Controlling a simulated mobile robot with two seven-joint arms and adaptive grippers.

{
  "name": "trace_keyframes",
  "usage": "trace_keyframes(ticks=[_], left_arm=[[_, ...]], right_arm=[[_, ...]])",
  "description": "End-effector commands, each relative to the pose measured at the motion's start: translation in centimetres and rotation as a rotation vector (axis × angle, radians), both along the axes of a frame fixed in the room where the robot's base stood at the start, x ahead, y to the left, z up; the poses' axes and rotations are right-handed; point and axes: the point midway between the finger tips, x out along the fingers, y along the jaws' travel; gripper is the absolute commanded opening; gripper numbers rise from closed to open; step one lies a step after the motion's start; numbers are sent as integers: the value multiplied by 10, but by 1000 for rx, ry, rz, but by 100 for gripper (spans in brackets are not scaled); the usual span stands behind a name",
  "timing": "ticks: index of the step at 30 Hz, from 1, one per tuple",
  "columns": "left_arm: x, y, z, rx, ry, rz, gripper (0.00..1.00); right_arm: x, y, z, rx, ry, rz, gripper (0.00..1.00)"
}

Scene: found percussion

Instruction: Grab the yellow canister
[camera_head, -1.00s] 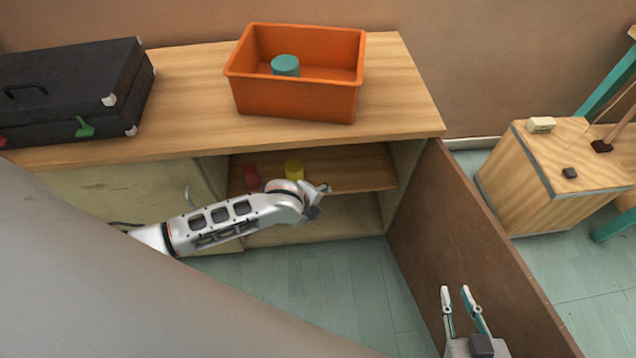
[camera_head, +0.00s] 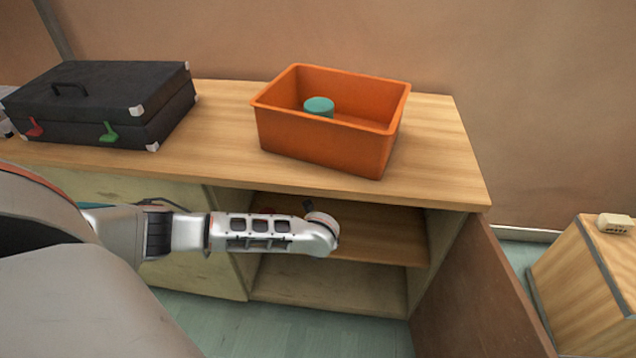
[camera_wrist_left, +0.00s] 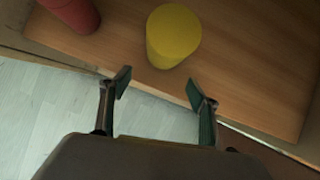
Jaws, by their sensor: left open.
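The yellow canister (camera_wrist_left: 173,36) stands on the wooden shelf near its front edge in the left wrist view. My left gripper (camera_wrist_left: 157,90) is open and empty, with its two fingers apart just in front of the canister and not around it. In the head view my left arm reaches into the open cabinet and hides the canister. The left fingers are also hidden there. My right gripper is out of both current views.
A red canister (camera_wrist_left: 74,12) stands left of the yellow one on the shelf (camera_wrist_left: 265,75). An orange bin (camera_head: 325,148) holding a teal canister (camera_head: 319,106) and a black case (camera_head: 105,105) sit on the cabinet top (camera_head: 225,130). The open door (camera_head: 475,300) is at right.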

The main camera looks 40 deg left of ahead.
Motion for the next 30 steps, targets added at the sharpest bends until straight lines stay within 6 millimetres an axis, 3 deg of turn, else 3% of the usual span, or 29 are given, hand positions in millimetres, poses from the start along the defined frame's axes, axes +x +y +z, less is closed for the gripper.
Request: trace_keyframes(ticks=[7, 14, 18, 26, 27, 30], left_arm=[[13, 14, -3, 2, 2, 1, 62], [38, 39, -7, 1, 6, 3, 62], [42, 41, -15, 0, 8, -1, 62], [46, 42, -9, 0, -3, -1, 62], [46, 42, -8, 0, -3, 0, 59], [46, 42, -9, 0, -3, 0, 33]], right_arm=[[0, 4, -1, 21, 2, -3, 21], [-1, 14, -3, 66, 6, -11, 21], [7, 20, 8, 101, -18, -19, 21], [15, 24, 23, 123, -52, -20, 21], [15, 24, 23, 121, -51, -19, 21], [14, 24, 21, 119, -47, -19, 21]])
